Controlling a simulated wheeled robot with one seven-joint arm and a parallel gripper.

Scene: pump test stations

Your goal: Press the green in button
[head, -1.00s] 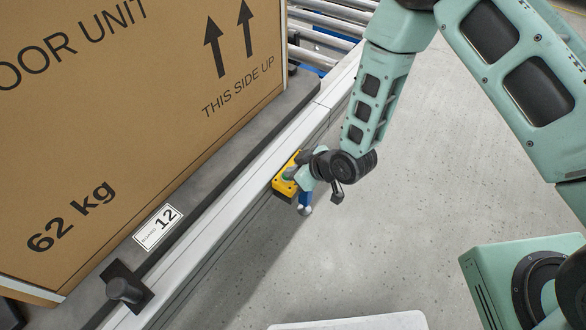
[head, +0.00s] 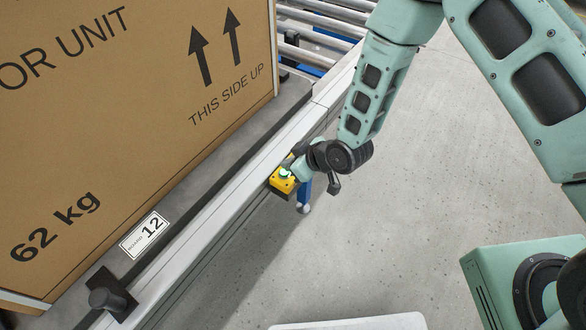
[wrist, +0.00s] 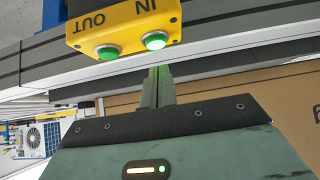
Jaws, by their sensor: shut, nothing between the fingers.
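A yellow control box (head: 281,184) is mounted on the side of the conveyor. In the wrist view the box (wrist: 125,27) has two green buttons, with lettering upside down. The button by "IN" (wrist: 155,41) has a bright, glowing centre. The button by "OUT" (wrist: 107,52) is darker green. My gripper (wrist: 159,73) is shut, with its fingertips just below the IN button in the wrist picture; a small gap shows between them. In the head view my gripper (head: 298,172) is beside the box, and one green button (head: 286,174) is visible there.
Rollers (head: 315,40) lie behind.

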